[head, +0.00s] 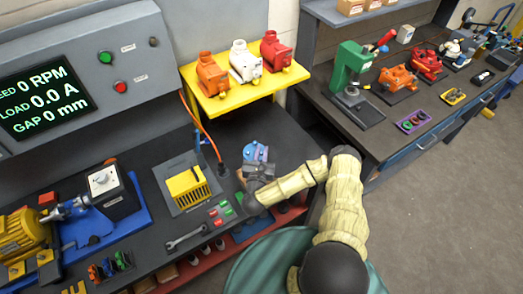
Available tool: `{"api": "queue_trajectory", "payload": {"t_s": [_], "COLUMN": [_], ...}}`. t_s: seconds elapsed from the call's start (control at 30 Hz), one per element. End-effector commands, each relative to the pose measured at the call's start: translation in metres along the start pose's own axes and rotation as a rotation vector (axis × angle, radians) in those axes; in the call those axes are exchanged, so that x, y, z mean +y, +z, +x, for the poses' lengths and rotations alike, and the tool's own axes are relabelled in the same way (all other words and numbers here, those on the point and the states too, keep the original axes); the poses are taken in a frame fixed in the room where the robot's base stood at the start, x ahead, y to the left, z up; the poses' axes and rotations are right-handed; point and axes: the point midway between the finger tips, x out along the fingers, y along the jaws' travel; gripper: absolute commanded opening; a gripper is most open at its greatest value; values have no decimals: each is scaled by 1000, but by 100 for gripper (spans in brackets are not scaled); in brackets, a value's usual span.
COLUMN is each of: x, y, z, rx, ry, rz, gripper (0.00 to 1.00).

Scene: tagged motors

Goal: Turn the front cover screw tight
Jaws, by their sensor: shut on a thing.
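A small blue part with several knobs on its face (256,152) stands on the dark bench, below the yellow shelf. My gripper (257,170) is at its near side and covers its lower part. The gripper seems shut on the front cover screw there. The screw itself is hidden by the gripper or too small to make out, so I cannot tell how deep it sits.
A yellow shelf (213,105) with orange, white and red motors is behind. Left of my gripper are a yellow slotted box (188,186), red and green buttons, and a wrench (186,237). A green press (351,73) stands on the right bench.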

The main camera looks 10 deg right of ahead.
Motion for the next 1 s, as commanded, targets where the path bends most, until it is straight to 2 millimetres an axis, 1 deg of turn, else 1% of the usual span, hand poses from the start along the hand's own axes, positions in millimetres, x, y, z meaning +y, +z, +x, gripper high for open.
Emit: {"api": "queue_trajectory", "payload": {"t_s": [0.03, 0.4, 0.43, 0.5, 0.83, 0.93, 1.0], "x": [0, 0, 0, 0, 0, 0, 0], "y": [5, 5, 5, 4, 3, 8, 16], "z": [2, 2, 2, 2, 1, 1, 1], "rx": [-11, -13, -13, -12, -6, -6, -7], "ry": [-4, -4, -4, -3, -2, -2, -1], "rz": [5, 6, 6, 5, 3, 4, 5], "gripper": [0, 0, 20, 33, 33, 33, 33]}}
